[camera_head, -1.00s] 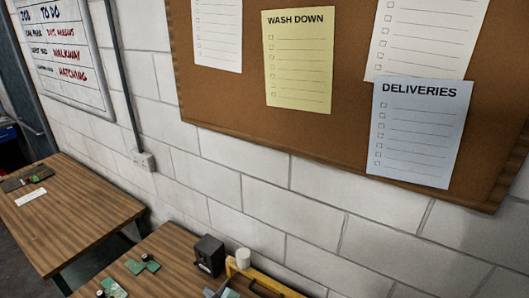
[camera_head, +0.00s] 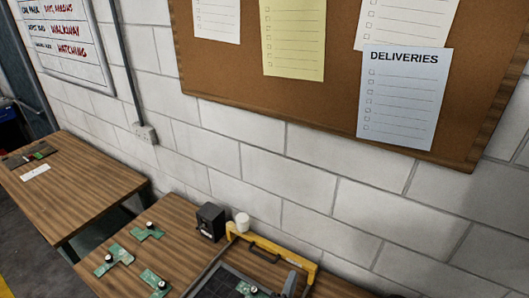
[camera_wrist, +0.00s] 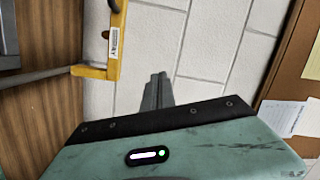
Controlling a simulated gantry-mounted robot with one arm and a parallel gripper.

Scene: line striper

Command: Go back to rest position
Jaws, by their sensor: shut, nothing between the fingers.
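My gripper (camera_wrist: 157,92) shows in the wrist view as a teal body with a dark band and grey fingers. The fingers are together and hold nothing. They point toward the white block wall, with the yellow frame to their left.
A wooden table (camera_head: 186,240) carries several green pieces (camera_head: 148,232), a black box (camera_head: 210,222), a white cylinder (camera_head: 242,223) and a yellow frame (camera_head: 300,262) around a dark tray. A second table (camera_head: 85,195) stands left. A corkboard (camera_head: 340,75) hangs on the block wall (camera_head: 290,160).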

